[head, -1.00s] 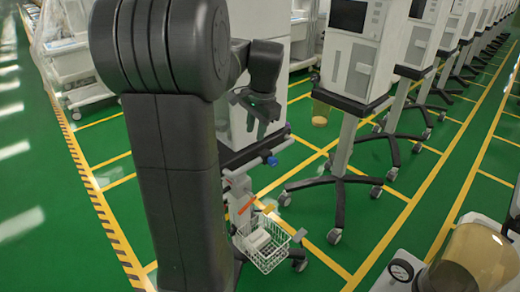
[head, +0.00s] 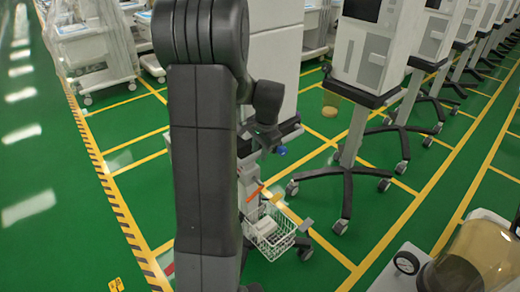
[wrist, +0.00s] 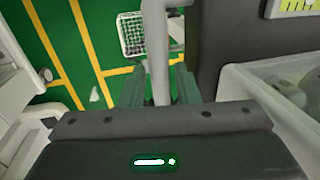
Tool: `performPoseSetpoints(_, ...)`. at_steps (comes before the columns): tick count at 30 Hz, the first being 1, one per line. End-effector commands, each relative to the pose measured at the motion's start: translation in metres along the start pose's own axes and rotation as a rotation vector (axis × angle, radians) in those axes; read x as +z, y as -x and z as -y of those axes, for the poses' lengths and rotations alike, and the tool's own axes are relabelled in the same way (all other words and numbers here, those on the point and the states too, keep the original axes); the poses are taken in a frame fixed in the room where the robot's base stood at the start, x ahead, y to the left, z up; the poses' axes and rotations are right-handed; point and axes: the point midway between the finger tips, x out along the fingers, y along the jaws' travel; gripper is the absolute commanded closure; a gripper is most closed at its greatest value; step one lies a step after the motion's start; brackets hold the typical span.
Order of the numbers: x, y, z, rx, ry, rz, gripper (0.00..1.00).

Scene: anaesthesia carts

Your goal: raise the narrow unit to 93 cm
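The narrow unit is a tall white cabinet (head: 277,55) on a slim pale post, partly hidden behind my arm. Below its dark shelf edge are a blue knob (head: 281,150), an orange lever (head: 254,193) and a white wire basket (head: 270,230). My gripper (head: 263,140) is in front of the unit, around shelf height, and its fingers are hard to make out there. In the wrist view, its two dark fingers (wrist: 159,88) stand apart, with a pale post (wrist: 156,45) showing between them. I cannot tell whether they touch it.
Another white unit (head: 372,50) on a wheeled star base stands to the right, with a row behind it. A machine with an amber canister (head: 475,265) is at the lower right. Green floor with yellow lines is open on the left.

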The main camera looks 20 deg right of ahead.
Motion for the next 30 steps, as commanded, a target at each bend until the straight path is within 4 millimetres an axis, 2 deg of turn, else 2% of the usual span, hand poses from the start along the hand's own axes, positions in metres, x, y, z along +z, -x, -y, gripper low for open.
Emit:
performPoseSetpoints(8,0.000,-0.001,0.000,0.000,0.000,0.000,0.73)
performPoseSetpoints(12,0.000,-0.001,0.000,0.000,0.000,-0.001,1.00)
performPoseSetpoints(19,0.000,-0.004,-0.001,0.000,0.000,-0.001,1.00)
performPoseSetpoints(27,0.000,-0.039,-0.008,0.002,-0.001,0.002,1.00)
performPoseSetpoints(30,0.000,-0.041,-0.008,0.002,-0.001,0.001,1.00)
